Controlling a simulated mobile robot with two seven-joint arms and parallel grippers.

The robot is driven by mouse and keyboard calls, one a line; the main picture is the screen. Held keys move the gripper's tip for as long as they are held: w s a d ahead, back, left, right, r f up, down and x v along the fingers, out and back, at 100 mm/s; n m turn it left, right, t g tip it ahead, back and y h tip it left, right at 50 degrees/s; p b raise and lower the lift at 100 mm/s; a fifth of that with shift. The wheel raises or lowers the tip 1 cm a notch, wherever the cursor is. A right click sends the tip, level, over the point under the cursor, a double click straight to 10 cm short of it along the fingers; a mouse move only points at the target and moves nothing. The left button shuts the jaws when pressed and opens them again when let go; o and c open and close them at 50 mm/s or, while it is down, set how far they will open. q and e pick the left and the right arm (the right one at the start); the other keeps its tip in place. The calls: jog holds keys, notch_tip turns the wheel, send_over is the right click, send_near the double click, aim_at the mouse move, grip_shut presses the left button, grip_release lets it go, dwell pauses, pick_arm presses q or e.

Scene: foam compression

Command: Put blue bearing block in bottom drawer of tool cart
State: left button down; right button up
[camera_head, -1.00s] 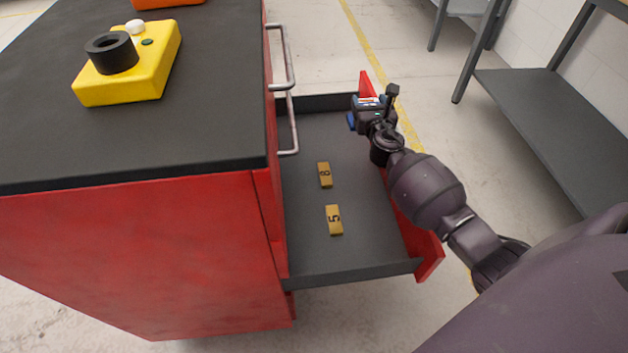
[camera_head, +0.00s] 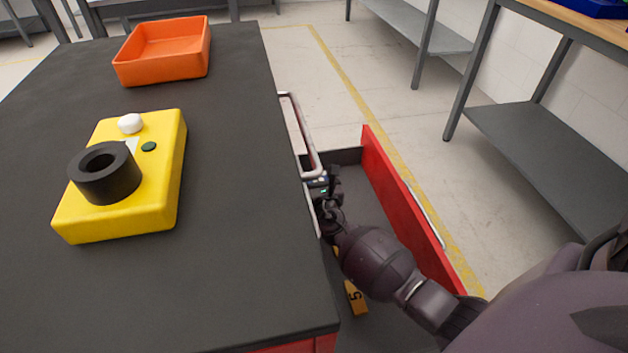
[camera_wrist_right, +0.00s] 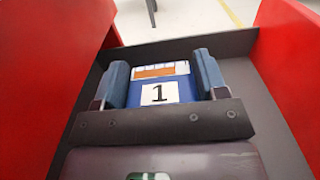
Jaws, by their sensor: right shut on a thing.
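The red tool cart with a dark top (camera_head: 230,260) stands at left, with a drawer (camera_head: 362,200) pulled open low on its right side. My right gripper (camera_wrist_right: 163,78) is inside the open drawer's space and shut on the blue bearing block (camera_wrist_right: 158,94). The block has a white label with a "1" and sits between the two blue-grey fingers. In the head view my right gripper (camera_head: 325,185) is close to the cart's side, and the block cannot be made out there. I cannot tell whether the block touches the drawer floor. My left gripper is out of view.
A metal handle (camera_head: 300,135) sticks out from the cart close to my right gripper. Brass number block "5" (camera_head: 356,297) lies in the drawer, partly hidden by my arm. A yellow fixture (camera_head: 150,185) and orange bin (camera_head: 165,50) stand on top. A shelf (camera_head: 550,140) is at right.

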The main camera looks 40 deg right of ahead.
jog(key=shift+w, duration=0.2)
notch_tip(320, 180, down, 5)
jog(key=b, duration=0.3)
jog(key=shift+s+f, duration=0.15)
jog(key=shift+f, duration=0.05)
jog(key=shift+f+b, duration=0.45)
jog(key=shift+f, duration=0.1)
notch_tip(320, 180, down, 3)
jog(key=shift+b, duration=0.85)
jog(key=shift+f, duration=0.2)
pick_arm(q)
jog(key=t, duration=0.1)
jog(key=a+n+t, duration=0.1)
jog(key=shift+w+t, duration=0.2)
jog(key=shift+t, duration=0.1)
pick_arm(e)
jog(key=shift+r, duration=0.1)
jog(key=shift+w, duration=0.2)
jog(key=o, duration=1.3)
